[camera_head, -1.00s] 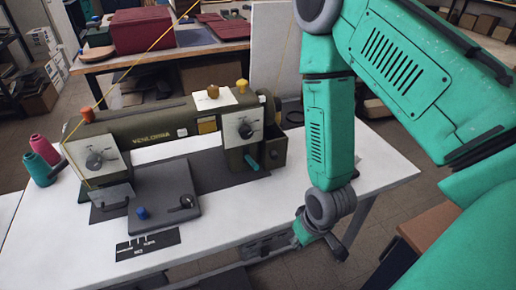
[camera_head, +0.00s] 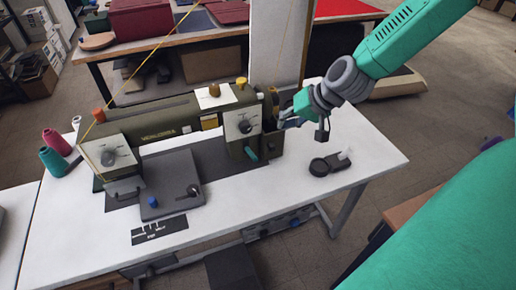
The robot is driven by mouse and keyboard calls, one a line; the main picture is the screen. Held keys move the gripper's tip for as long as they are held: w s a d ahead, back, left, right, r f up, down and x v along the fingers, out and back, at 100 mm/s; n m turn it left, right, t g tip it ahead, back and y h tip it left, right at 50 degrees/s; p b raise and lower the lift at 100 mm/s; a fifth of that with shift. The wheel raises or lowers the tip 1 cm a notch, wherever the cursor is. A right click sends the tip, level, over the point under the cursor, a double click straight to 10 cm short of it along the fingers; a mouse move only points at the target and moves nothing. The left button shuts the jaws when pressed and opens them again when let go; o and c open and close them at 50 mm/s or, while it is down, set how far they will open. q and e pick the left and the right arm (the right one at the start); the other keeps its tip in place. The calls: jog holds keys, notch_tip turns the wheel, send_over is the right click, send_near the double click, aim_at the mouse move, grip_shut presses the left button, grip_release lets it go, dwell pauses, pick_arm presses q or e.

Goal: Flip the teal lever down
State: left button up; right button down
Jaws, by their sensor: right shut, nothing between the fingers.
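The teal lever (camera_head: 251,153) sticks out low on the front of the right end of an olive sewing machine (camera_head: 165,122). It points toward me and slightly down. My right gripper (camera_head: 284,122) is at the machine's right end, above and to the right of the lever, by the olive box-like part (camera_head: 270,145). The gripper is shut and empty, and its fingertips are small and partly hidden, so I cannot tell whether they touch the machine. My left gripper is not in view.
The machine stands on a white table (camera_head: 340,190). A grey plate (camera_head: 168,185) with a blue knob lies before it. Pink and teal thread spools (camera_head: 53,160) stand at the left. Yellow thread runs above.

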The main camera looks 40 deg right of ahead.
send_near(251, 154)
jog(key=w+f, duration=0.4)
jog(key=f, duration=0.2)
jog(key=shift+a+b, duration=0.3)
jog(key=shift+a, duration=0.2)
